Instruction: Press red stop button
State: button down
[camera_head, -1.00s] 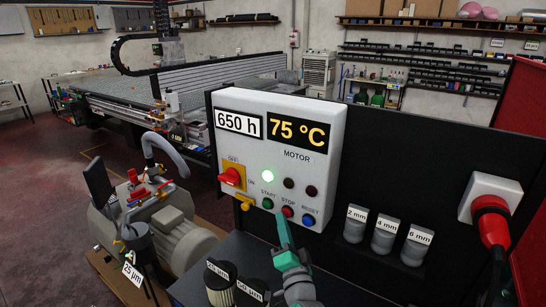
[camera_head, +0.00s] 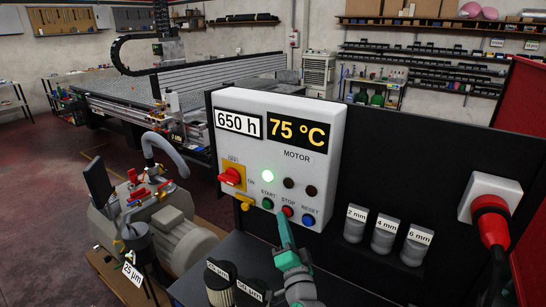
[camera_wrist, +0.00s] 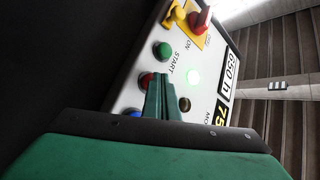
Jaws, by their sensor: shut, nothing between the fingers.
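The red stop button (camera_head: 288,211) sits on the front of the white control box (camera_head: 325,150), between the green start button (camera_head: 267,204) and the blue reset button (camera_head: 308,219). My gripper (camera_head: 282,220) is shut and empty, its tip just below and very close to the stop button. In the wrist view the red button (camera_wrist: 146,79) shows beside the closed green fingers (camera_wrist: 160,92), partly covered by them. I cannot tell whether the tip touches it. A green lamp (camera_head: 267,176) glows above the start button.
The red main switch (camera_head: 231,176) and a yellow tab (camera_head: 244,202) stick out at the box's left. Two filter cartridges (camera_head: 219,279) stand below, near my arm.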

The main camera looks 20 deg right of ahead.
jog(key=shift+w+d, duration=0.2)
jog(key=shift+d, duration=0.05)
jog(key=shift+a, duration=0.1)
dwell(0.3)
jog(key=shift+s+a, duration=0.15)
jog(key=shift+a, duration=0.15)
jog(key=s+a, duration=0.1)
jog(key=a, duration=0.1)
jog(key=s+a, duration=0.2)
jog(key=shift+s+a, duration=0.3)
jog(key=shift+a, duration=0.05)
dwell(0.4)
dwell(0.6)
